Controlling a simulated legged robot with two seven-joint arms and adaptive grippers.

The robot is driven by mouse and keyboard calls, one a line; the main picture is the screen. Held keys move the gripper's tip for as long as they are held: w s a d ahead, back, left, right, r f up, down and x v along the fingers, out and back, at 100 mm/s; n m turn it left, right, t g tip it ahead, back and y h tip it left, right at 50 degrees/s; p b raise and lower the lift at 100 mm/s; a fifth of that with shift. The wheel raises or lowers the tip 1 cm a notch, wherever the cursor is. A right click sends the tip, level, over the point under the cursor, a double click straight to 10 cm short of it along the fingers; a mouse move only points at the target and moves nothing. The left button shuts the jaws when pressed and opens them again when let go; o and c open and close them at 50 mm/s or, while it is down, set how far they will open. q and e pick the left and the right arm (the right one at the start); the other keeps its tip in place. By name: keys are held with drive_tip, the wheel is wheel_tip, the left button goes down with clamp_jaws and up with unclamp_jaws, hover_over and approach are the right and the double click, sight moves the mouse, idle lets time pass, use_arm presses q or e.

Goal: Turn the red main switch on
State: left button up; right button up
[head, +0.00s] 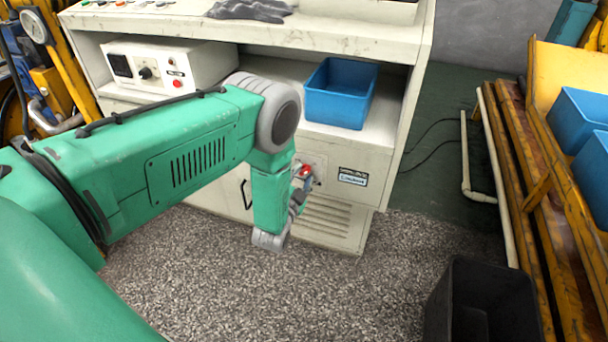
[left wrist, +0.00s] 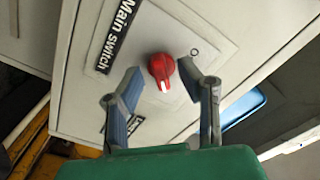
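The red main switch (left wrist: 161,67) is a round knob on a pale square plate, below a black "Main switch" label (left wrist: 116,35) in the left wrist view. Its white pointer mark faces the bottom of that picture, and a small ring mark is on the plate to its upper right. In the head view the switch (head: 306,171) shows small on the cabinet front, partly behind my gripper. My left gripper (left wrist: 159,70) is open, one finger on each side of the knob, with visible gaps and no clear contact. In the head view my left gripper (head: 299,188) is at the cabinet front. My right gripper is not in view.
The white cabinet (head: 385,150) holds a blue bin (head: 340,92) and a control box (head: 165,65) on its shelf. A black bin (head: 480,300) stands on the floor at lower right. A yellow rack (head: 545,190) with blue bins lies at right. Speckled floor before the cabinet is clear.

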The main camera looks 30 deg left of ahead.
use_arm(q)
drive_tip(key=v, duration=1.1)
drive_tip(key=shift+s, duration=0.15)
drive_tip(key=shift+f, duration=0.1)
drive_tip(key=s+d+n+g+h+p, duration=0.2)
drive_tip(key=s+g, duration=0.6)
drive_tip(key=s, duration=0.5)
drive_tip(key=s+d+n+g+h+p, duration=0.2)
drive_tip(key=s+g, duration=0.6)
drive_tip(key=s, duration=0.6)
drive_tip(key=shift+s+d+r+n+g+p, duration=0.2)
drive_tip(key=shift+s+d+n+g+p, duration=0.15)
drive_tip(key=shift+d+n, duration=0.7)
